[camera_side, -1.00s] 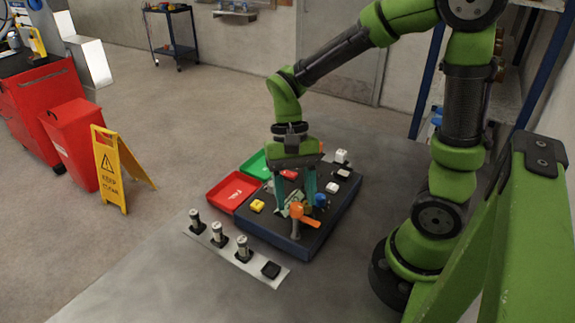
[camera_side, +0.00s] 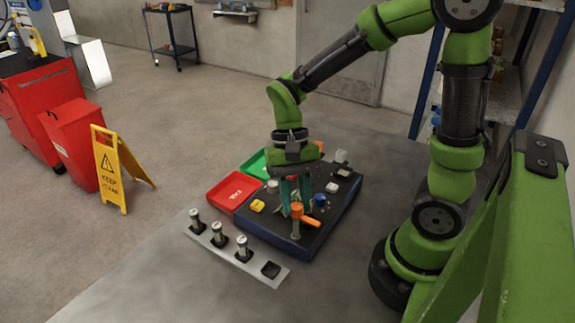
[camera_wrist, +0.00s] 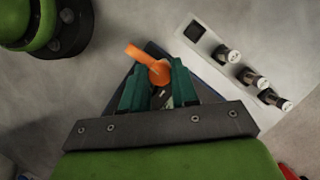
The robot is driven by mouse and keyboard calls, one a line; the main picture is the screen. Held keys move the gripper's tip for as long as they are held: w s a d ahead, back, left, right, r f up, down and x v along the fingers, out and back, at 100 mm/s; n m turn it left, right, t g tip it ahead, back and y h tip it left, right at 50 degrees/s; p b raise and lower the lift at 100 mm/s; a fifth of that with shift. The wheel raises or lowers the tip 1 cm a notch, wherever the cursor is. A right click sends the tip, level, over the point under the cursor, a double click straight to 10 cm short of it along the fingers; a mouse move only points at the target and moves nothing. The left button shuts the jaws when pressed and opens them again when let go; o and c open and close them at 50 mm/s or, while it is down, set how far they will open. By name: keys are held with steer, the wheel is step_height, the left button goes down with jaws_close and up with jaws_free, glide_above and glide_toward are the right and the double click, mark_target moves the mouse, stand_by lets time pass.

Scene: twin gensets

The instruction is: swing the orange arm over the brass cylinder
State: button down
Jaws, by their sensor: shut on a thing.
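The orange arm (camera_side: 313,222) sticks out to the right from the top of a short post on the dark block (camera_side: 335,222) in the side view. In the wrist view the orange arm (camera_wrist: 135,52) points up and left from its round hub. My gripper (camera_side: 295,205) is low over the block, its teal fingers on both sides of the hub and shut on it. In the wrist view my gripper (camera_wrist: 159,66) has the hub between its fingertips. A small pale part shows between the fingers. I cannot make out the brass cylinder with certainty; it may be hidden.
A pale strip (camera_side: 228,257) at the front holds several upright metal pegs and an empty dark socket (camera_side: 270,269). A red tray (camera_side: 233,191) and a green tray (camera_side: 255,163) lie left of the block. A yellow piece (camera_side: 257,206) and a blue knob (camera_side: 320,200) stand nearby.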

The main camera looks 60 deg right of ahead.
steer(key=shift+n, duration=0.4)
steer(key=n+g+h, duration=0.1)
steer(key=n, duration=0.2)
steer(key=shift+w+a+n, duration=0.1)
steer(key=shift+n, duration=0.3)
steer(key=n+h, duration=0.2)
steer(key=n, duration=0.2)
steer(key=shift+a+n, duration=0.1)
steer(key=shift+n, duration=0.2)
steer(key=n+h, duration=0.1)
steer(key=n, duration=0.3)
steer(key=shift+a+h, duration=0.15)
steer(key=shift+h, duration=0.25)
steer(key=n+t+h, duration=0.1)
steer(key=n, duration=0.3)
steer(key=shift+n, duration=0.4)
steer(key=c, duration=0.9)
jaws_free()
steer(key=shift+a+r, duration=0.1)
